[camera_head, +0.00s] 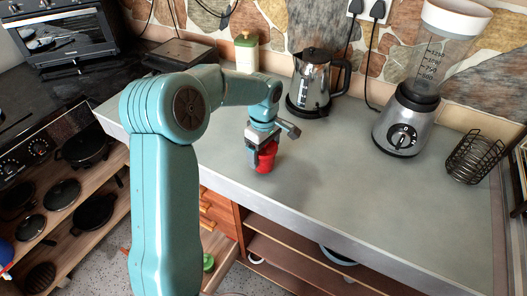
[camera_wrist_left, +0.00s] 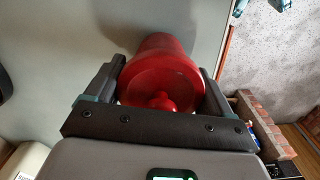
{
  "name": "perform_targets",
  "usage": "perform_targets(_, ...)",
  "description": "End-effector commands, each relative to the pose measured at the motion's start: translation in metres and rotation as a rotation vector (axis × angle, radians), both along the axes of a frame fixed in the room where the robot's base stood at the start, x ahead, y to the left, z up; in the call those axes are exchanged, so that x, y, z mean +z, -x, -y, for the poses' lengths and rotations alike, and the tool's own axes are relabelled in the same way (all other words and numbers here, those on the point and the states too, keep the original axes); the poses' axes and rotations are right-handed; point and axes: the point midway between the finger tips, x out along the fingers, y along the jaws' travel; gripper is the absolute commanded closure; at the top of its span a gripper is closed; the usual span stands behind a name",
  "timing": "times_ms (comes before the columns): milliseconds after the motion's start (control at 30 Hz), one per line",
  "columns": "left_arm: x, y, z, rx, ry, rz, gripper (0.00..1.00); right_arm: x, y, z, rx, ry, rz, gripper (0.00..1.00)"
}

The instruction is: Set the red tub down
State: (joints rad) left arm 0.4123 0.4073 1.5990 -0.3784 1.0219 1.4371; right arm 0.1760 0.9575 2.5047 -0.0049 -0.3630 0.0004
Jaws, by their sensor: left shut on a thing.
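The red tub (camera_head: 267,156) is between the fingers of my left gripper (camera_head: 257,153), over the grey counter (camera_head: 340,160) near its front edge. In the left wrist view the red tub (camera_wrist_left: 163,72) shows its round lid with a knob, with a dark finger of my left gripper (camera_wrist_left: 160,88) on each side. The gripper is shut on it. I cannot tell whether the tub's base touches the counter or hangs just above it. My right gripper is not in view.
A kettle (camera_head: 312,82) stands behind the tub, with a green-lidded jar (camera_head: 246,53) to its left. A blender (camera_head: 405,115) and a wire basket (camera_head: 472,158) stand to the right. The counter right of the tub is clear. Open shelves (camera_head: 290,262) lie below the front edge.

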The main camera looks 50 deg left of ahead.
Motion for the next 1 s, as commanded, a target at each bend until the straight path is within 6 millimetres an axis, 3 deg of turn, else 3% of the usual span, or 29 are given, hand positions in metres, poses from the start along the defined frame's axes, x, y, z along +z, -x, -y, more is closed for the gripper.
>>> perform_targets(400,-0.009,-0.001,0.0,0.001,0.0,0.001,0.47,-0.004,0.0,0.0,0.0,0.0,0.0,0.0)
perform_targets(433,-0.008,-0.001,0.0,0.001,0.0,0.001,0.11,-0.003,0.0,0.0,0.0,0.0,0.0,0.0)
perform_targets(467,-0.008,-0.001,0.0,0.001,0.0,0.001,0.01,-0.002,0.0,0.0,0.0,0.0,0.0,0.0)
perform_targets(800,0.0,-0.001,0.0,0.001,-0.001,0.002,0.0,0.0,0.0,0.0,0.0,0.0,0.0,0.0)
perform_targets(1000,0.041,-0.002,-0.001,0.002,-0.003,0.008,0.0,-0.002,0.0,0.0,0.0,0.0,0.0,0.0)
